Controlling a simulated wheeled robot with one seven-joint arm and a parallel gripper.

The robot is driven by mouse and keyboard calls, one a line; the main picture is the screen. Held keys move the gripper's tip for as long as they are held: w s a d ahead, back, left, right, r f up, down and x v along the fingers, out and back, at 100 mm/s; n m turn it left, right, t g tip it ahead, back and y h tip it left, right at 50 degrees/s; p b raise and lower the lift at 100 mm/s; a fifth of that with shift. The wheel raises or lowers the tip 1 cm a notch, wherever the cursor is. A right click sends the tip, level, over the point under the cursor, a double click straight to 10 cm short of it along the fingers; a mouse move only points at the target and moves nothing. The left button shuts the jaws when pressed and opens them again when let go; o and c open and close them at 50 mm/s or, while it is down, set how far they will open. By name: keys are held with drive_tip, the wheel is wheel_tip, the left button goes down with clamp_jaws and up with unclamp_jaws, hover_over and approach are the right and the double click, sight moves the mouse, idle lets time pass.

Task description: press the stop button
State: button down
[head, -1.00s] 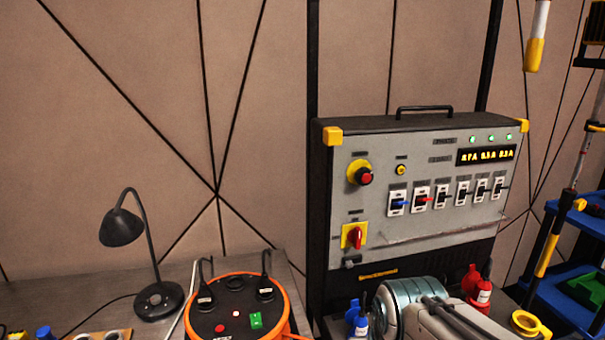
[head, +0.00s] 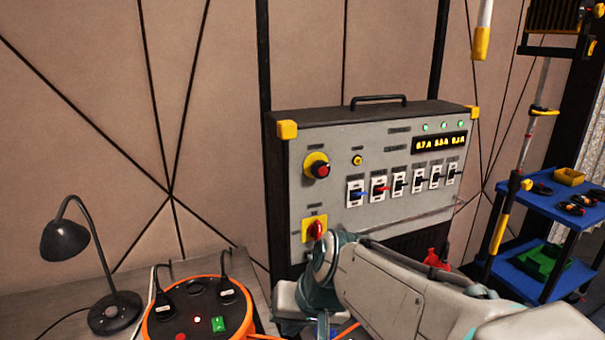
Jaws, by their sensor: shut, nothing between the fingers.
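The likely stop button is a red round button (head: 321,170) on a yellow round base, at the upper left of the grey panel (head: 378,206). Its face is unobstructed and nothing touches it. A red rotary knob (head: 316,229) on a yellow plate sits below it, and a small yellow button (head: 357,160) is to its right. My arm crosses the lower middle of the head view, with its teal joint just below the rotary knob. I cannot make out my gripper; its fingertips do not show.
An orange round power box (head: 200,310) with plugs and a green switch stands at lower left. A black desk lamp (head: 68,240) is further left. The panel has several breaker switches (head: 397,184) in a row. A blue shelf cart (head: 540,210) is at right. Space before the panel's upper face is clear.

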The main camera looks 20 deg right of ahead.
drive_tip(key=w+d+r+m+t+y, duration=0.1)
drive_tip(key=w+d+r+m+t, duration=0.5)
drive_tip(key=w+d+r+m, duration=0.4)
drive_tip(key=w+d+r+m+t+h+p, duration=0.1)
drive_tip(key=w+d+r+m+t+h, duration=0.2)
drive_tip(key=d, duration=0.7)
wheel_tip(320, 180, up, 3)
drive_tip(key=shift+w+f+m+t, duration=0.1)
drive_tip(key=shift+w+m+t, duration=0.6)
drive_tip(key=shift+w, duration=0.55)
drive_tip(key=p, duration=0.3)
approach(323, 173)
drive_tip(key=x, duration=0.6)
drive_tip(key=shift+w, duration=0.25)
drive_tip(key=shift+f, duration=0.1)
